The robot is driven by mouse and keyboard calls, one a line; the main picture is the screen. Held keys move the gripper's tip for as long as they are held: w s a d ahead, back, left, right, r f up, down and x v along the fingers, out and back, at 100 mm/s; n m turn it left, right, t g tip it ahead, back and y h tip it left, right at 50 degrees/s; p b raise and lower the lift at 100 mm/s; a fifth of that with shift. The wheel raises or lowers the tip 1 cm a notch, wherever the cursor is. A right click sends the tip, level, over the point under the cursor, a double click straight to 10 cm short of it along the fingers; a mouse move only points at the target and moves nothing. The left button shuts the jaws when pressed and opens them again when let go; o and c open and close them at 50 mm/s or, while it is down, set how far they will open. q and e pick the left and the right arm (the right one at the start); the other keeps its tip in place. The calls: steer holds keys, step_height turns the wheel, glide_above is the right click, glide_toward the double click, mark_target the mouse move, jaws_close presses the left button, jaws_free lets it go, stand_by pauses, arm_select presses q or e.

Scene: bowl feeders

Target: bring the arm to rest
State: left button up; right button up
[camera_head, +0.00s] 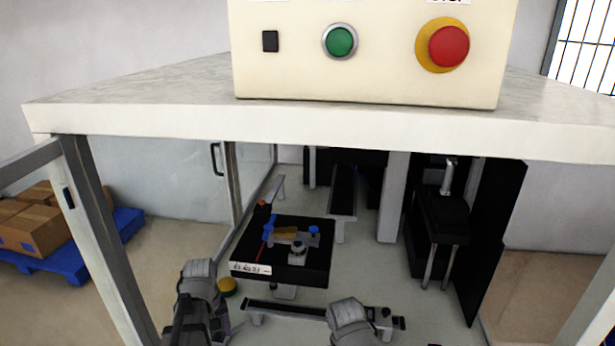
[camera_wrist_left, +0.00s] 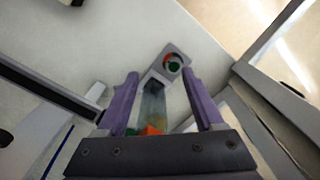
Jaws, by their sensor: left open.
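My left arm (camera_head: 198,285) comes up from the bottom edge in the head view, left of the black fixture block. My left gripper (camera_wrist_left: 160,76) shows in the left wrist view with its two purple fingers spread apart. No object is clamped between them. Behind the gap lie a grey strip and an orange piece, too blurred to name. A round part with red and green (camera_wrist_left: 173,65) shows on a grey plate beyond the fingertips. My right arm (camera_head: 349,322) shows only as a grey link at the bottom of the head view, and its gripper is out of frame.
The black fixture block (camera_head: 255,268) carries blue and yellow parts. A yellow round piece (camera_head: 227,287) is close beside my left arm. A low rail (camera_head: 285,309) lies in front. The white shelf (camera_head: 180,118) spans above, holding a control box (camera_head: 375,80). An enclosure post (camera_head: 101,235) stands left.

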arm_select(q)
steer(key=s+d+r+m+p, duration=0.1)
steer(key=s+d+m, duration=0.2)
steer(key=d, duration=0.4)
steer(key=s+d+r+m, duration=0.1)
steer(key=s+d+m, duration=0.2)
steer(key=d, duration=0.5)
steer(key=s+d+r+m+y+p, duration=0.1)
steer(key=s+d+m, duration=0.2)
steer(key=d+m, duration=0.2)
steer(key=shift+d+m+p, duration=0.3)
steer(key=shift+d, duration=0.95)
